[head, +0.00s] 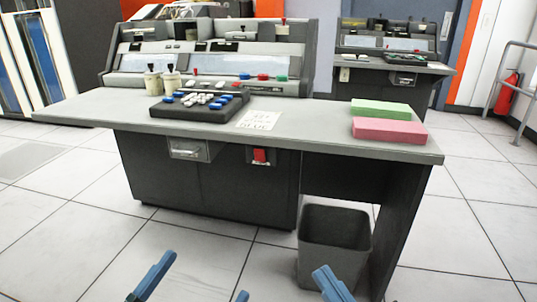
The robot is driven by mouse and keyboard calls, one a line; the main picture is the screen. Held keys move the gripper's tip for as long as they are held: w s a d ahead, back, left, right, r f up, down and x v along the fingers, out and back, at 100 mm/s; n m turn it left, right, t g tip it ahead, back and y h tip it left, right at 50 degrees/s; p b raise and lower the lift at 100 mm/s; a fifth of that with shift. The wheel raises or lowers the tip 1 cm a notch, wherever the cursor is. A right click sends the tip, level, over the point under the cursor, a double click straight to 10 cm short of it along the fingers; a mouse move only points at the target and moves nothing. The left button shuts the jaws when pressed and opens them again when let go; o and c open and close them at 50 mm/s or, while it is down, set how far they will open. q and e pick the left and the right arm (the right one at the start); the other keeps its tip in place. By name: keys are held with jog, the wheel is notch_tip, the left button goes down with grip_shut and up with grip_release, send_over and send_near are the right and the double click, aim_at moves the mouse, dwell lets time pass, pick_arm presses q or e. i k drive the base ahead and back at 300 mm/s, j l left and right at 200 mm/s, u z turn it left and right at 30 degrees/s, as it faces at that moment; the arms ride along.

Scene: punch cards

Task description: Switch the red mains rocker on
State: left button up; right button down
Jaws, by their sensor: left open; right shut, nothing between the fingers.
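The red mains rocker (260,156) sits in a dark plate on the front of the punch desk, just under the tabletop. It is small here, and I cannot tell which way it is tipped. My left gripper (197,287) is at the bottom edge of the head view, its blue fingers spread apart and empty. My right gripper (333,284) is at the bottom, right of the left one, with its blue fingers shut on nothing. Both are well short of the rocker and lower in the picture.
The grey tabletop (300,128) overhangs the rocker. Left of it is a drawer handle (188,152). A grey waste bin (333,245) stands below right. A keyboard (199,104), paper note (258,120), green cards (382,108) and pink cards (389,131) lie on top. Floor in front is clear.

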aim_at(260, 153)
jog(key=i+l, duration=0.2)
jog(key=i+l+u, duration=0.1)
jog(key=l, duration=0.35)
jog(key=i+l, duration=0.25)
jog(key=i+l+u, duration=0.05)
